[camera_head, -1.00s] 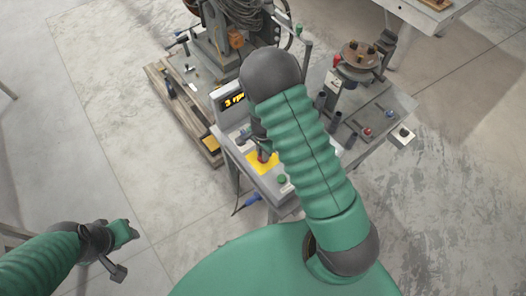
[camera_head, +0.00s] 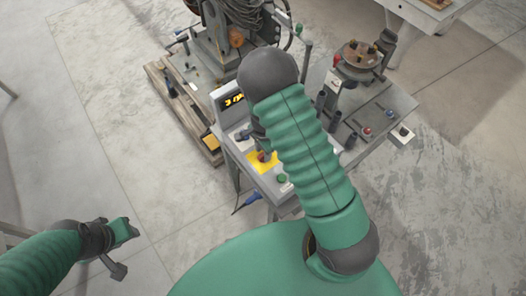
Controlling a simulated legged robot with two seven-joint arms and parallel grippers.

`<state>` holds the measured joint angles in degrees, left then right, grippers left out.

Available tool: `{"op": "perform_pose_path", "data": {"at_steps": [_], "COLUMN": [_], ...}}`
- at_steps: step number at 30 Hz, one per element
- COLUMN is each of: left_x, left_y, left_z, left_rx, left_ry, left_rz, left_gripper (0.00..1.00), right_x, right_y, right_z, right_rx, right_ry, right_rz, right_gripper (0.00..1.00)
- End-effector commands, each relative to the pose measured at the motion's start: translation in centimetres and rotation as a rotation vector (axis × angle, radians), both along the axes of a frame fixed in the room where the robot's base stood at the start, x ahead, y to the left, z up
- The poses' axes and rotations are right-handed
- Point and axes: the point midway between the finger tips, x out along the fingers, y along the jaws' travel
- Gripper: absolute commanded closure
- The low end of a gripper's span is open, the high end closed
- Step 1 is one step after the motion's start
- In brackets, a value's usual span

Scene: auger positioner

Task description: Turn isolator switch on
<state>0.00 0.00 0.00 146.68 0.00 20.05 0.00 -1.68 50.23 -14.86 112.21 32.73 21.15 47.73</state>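The isolator switch, with a red-orange knob (camera_head: 263,156) on a yellow plate (camera_head: 257,167), is on the grey control box in the middle of the head view. My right gripper (camera_head: 261,146) is at the knob, reaching down from the dark wrist. The green arm hides most of it, so I cannot tell its finger opening or whether it touches the knob. My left gripper (camera_head: 124,232) hangs over bare floor at the lower left, away from the box. Its finger opening is unclear.
A small display (camera_head: 233,100) with yellow characters stands behind the switch. A green button (camera_head: 282,178) is in front of it. A round turntable (camera_head: 358,57) stands on the machine table at the right. A wooden pallet (camera_head: 180,118) lies left of the box. The floor at left is clear.

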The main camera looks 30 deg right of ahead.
Motion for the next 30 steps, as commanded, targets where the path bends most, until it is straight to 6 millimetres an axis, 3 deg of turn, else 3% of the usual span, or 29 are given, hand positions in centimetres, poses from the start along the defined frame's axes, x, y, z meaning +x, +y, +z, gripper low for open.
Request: {"op": "perform_pose_path", "data": {"at_steps": [11, 14, 24, 30], "left_x": [0.0, 0.0, 0.0, 0.0], "left_y": [0.0, 0.0, 0.0, 0.0], "left_z": [-0.1, -0.3, -0.5, -0.6], "left_rx": [0.000, 0.000, 0.000, 0.000], "left_ry": [0.000, 0.000, 0.000, 0.000], "left_rz": [0.000, 0.000, 0.000, 0.000], "left_gripper": [0.64, 0.64, 0.64, 0.64], "right_x": [-0.2, -0.1, 0.1, 0.1], "right_y": [0.1, 0.2, 0.1, 0.1], "right_z": [0.8, 2.6, 12.5, 15.9], "right_rx": [0.002, 0.002, 0.003, 0.003], "right_ry": [0.003, 0.001, -0.001, 0.003], "right_rz": [0.004, 0.003, 0.003, 0.003], "right_gripper": [0.64, 0.64, 0.64, 0.64]}}
